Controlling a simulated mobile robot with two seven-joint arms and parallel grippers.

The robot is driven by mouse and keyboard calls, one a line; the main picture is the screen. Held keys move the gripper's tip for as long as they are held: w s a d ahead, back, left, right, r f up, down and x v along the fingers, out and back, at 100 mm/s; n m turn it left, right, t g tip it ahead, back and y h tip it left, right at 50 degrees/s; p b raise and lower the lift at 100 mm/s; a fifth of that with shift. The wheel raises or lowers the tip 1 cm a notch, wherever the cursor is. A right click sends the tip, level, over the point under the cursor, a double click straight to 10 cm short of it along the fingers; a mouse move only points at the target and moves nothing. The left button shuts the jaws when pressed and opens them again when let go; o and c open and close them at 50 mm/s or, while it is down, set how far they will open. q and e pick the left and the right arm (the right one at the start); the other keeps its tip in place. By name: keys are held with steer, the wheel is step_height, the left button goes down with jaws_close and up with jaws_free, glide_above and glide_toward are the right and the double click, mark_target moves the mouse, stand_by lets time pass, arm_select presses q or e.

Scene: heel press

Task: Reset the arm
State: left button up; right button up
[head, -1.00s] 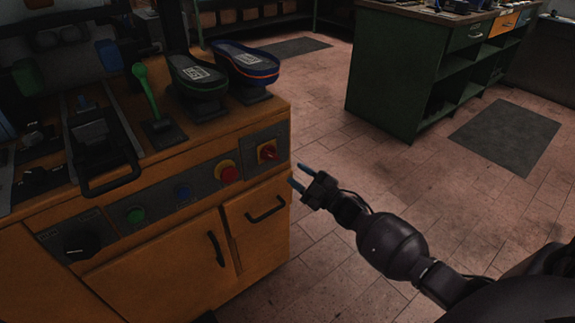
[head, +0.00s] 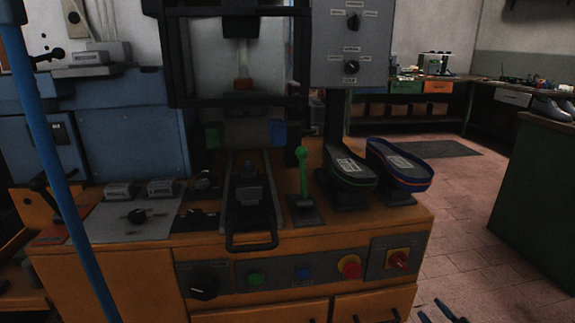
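My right gripper (head: 430,307) shows only at the bottom edge of the head view, right of the orange cabinet. Its two blue-tipped fingers are apart with nothing between them, and the rest of that arm is out of the frame. My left gripper is not in view. The heel press stands on the orange cabinet (head: 130,285), with a dark frame (head: 296,55) above and a black sliding carriage (head: 249,205) with a loop handle in front. A green lever (head: 303,172) stands upright right of the carriage.
A green-edged shoe form (head: 345,160) and a blue-edged one (head: 400,165) stand on the cabinet's right side. A blue bar (head: 55,165) crosses the left foreground. A green bench (head: 540,190) stands at right, with open tiled floor (head: 475,235) between.

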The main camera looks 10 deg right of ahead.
steer(key=s+a+f+m+g+h, duration=0.2)
steer(key=s+a+f+m, duration=0.15)
steer(key=s, duration=0.65)
steer(key=s+a+f+m+g+h, duration=0.3)
steer(key=s+f, duration=0.2)
steer(key=s, duration=0.5)
steer(key=s+a+r+m+g, duration=0.1)
steer(key=s+a+m+g, duration=0.15)
steer(key=s, duration=0.55)
steer(key=s+a+r+m+g, duration=0.1)
steer(key=s+a+m+g, duration=0.15)
steer(key=s, duration=0.45)
arm_select(q)
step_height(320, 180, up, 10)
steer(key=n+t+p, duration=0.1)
steer(key=p, duration=1.1)
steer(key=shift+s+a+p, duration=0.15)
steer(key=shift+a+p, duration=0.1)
steer(key=shift+p, duration=0.05)
arm_select(e)
step_height(320, 180, up, 10)
steer(key=t+h, duration=0.1)
steer(key=shift+w, duration=0.3)
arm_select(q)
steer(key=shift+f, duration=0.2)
arm_select(e)
steer(key=shift+f, duration=0.2)
